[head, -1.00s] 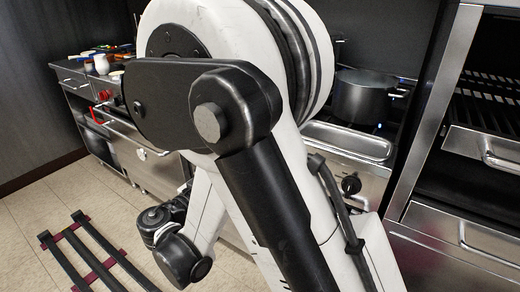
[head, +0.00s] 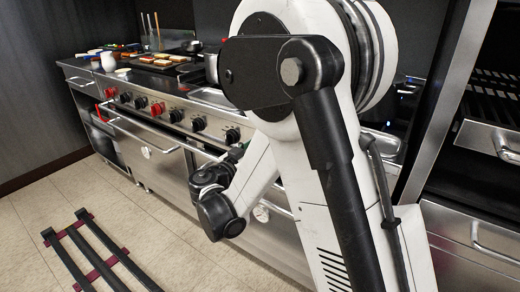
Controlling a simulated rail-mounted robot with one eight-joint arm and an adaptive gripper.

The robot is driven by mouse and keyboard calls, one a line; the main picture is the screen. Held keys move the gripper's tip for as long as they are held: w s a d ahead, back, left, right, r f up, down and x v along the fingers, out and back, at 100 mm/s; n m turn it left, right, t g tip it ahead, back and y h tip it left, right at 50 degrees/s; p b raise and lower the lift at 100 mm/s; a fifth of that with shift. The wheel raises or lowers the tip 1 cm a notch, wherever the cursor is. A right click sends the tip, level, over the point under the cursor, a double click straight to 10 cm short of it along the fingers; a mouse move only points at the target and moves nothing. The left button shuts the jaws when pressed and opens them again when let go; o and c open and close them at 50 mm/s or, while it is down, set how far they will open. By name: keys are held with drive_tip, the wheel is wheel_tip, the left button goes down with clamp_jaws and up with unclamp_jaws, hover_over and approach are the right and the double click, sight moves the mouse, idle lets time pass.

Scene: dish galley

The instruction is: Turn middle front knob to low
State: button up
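A steel range (head: 150,125) carries a front row of red and black knobs. A red knob (head: 157,109) sits mid-row, with a black knob (head: 176,116) and another black knob (head: 198,124) to its right. The rightmost visible black knob (head: 232,135) is closest to my wrist. My arm may hide more knobs, so I cannot tell which is the middle one, and dial marks are too small to read. My gripper (head: 236,154) shows only as a small dark part beyond my wrist, just below the rightmost visible knob. Its fingers and any contact are unclear.
Oven handles (head: 150,132) stick out below the knobs. Plates of food (head: 165,62), a white jar (head: 108,62) and utensils stand on top. A steel cabinet with drawers (head: 470,235) is at right.

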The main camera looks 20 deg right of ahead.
drive_tip(key=shift+w+d, duration=0.15)
drive_tip(key=c, duration=1.1)
drive_tip(key=shift+w+a+f+n+b, duration=0.1)
drive_tip(key=shift+a+n+b, duration=0.1)
drive_tip(key=shift+n, duration=0.85)
drive_tip(key=shift+w+a+f+n+b, duration=0.1)
drive_tip(key=shift+w+n+b, duration=0.1)
drive_tip(key=shift+n, duration=0.9)
drive_tip(key=shift+w+a+n+b, duration=0.1)
drive_tip(key=shift+n+b, duration=0.1)
drive_tip(key=shift+n, duration=0.85)
drive_tip(key=o, duration=1.1)
